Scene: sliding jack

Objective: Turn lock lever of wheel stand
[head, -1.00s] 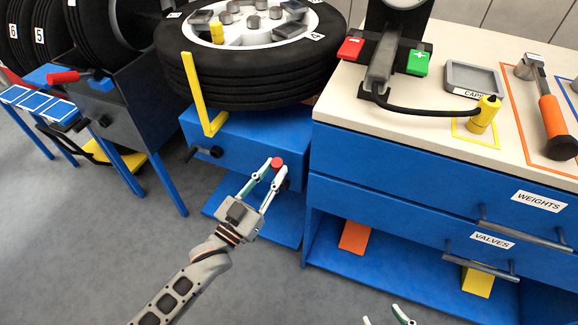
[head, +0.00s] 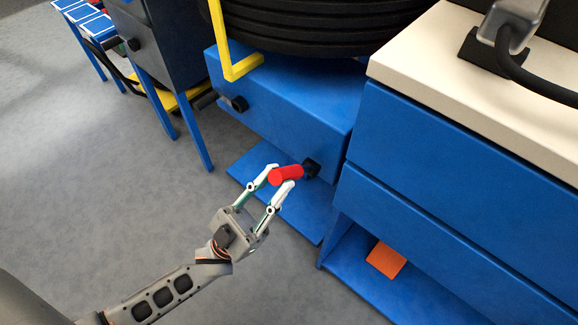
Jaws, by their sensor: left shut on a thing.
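The wheel stand (head: 285,105) is a blue box under a black tyre, right of centre in the head view. Its lock lever (head: 287,174) has a red cylindrical grip and a black hub (head: 311,168) low on the stand's front face. The red grip points left from the hub. My left gripper (head: 281,177) is shut on the red grip, with one finger on its far side and one on its near side. The fingers cover part of the grip. My right gripper is out of view.
A tyre (head: 320,30) lies on the stand, with a yellow L-shaped bracket (head: 241,66) beside it. A black knob (head: 239,103) sticks out of the stand's left part. A blue drawer cabinet (head: 440,160) stands close on the right. Grey floor (head: 90,190) is open at left.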

